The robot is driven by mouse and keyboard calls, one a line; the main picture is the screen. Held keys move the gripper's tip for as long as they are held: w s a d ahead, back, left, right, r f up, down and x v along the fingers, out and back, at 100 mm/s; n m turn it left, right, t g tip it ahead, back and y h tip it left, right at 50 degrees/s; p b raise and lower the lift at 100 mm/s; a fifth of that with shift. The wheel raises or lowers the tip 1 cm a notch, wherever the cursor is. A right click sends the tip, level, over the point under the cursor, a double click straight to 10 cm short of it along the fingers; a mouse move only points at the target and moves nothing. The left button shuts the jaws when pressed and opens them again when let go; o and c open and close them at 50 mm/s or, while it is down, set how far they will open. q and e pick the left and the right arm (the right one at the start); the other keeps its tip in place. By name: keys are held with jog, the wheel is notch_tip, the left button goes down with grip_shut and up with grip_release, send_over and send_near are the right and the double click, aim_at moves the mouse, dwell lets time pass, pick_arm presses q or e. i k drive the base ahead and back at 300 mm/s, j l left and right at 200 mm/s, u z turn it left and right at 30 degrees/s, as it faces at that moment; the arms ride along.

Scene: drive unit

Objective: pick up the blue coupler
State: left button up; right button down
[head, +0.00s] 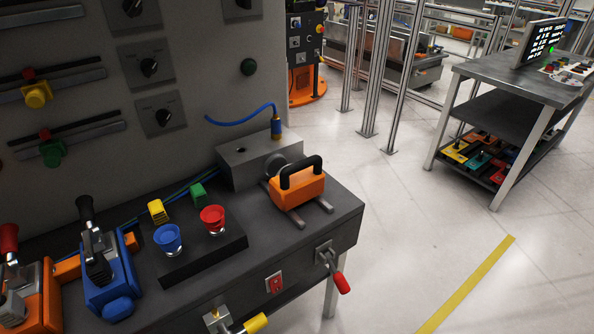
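A blue coupler (277,128) with a brass-coloured lower part stands upright on top of a grey block (235,172) on the dark workbench. A blue hose (238,121) curves from it to the left, towards the grey panel. A round dark hole shows in the block's top to the left of the coupler. Whether the coupler is seated in a hole is hidden at its base. Neither of my grippers is in view.
An orange part with a black handle (297,186) sits on rails right of the block. Blue (168,238) and red (213,219) cup-shaped knobs stand in front. A red-handled lever (338,279) juts from the bench front.

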aim_at(276, 121)
jog(key=k, duration=0.7)
jog(key=k+u, duration=0.2)
jog(key=u, duration=0.15)
jog(key=k+j+u, duration=0.1)
jog(key=u, duration=0.25)
jog(key=k+j+u, duration=0.1)
jog(key=k+u, duration=0.2)
jog(key=i+l+u, duration=0.1)
jog(key=u, duration=0.4)
jog(key=l+u, duration=0.25)
jog(key=u, duration=0.2)
jog(key=i+l+u, duration=0.1)
jog(key=l+u, duration=0.15)
jog(key=u, duration=0.25)
jog(key=l, duration=1.3)
jog(key=k+l, duration=0.1)
jog(key=l, duration=1.15)
